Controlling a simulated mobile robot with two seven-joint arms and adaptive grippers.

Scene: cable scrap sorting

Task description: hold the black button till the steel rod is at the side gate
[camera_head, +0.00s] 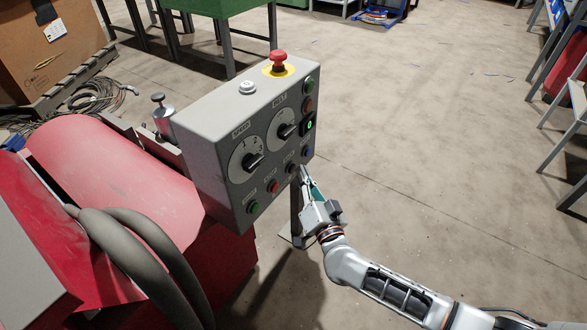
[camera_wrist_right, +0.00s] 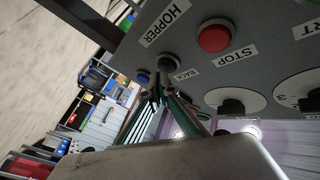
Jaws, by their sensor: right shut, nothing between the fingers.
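The black button (camera_head: 290,168) is on the front of a grey control box (camera_head: 205,125), between a red and a blue button in the lower row. In the right wrist view the black button (camera_wrist_right: 168,63) has the label BACK beside it. My right gripper (camera_head: 303,172) is shut and empty, its tips close to this button. In the wrist view the closed fingertips (camera_wrist_right: 157,86) overlap the button's edge area; I cannot tell whether they touch or press it. No steel rod or side gate can be made out. My left gripper is out of view.
A red machine (camera_head: 110,170) with thick grey hoses (camera_head: 150,245) stands at left. The floor (camera_head: 430,120) at right is open.

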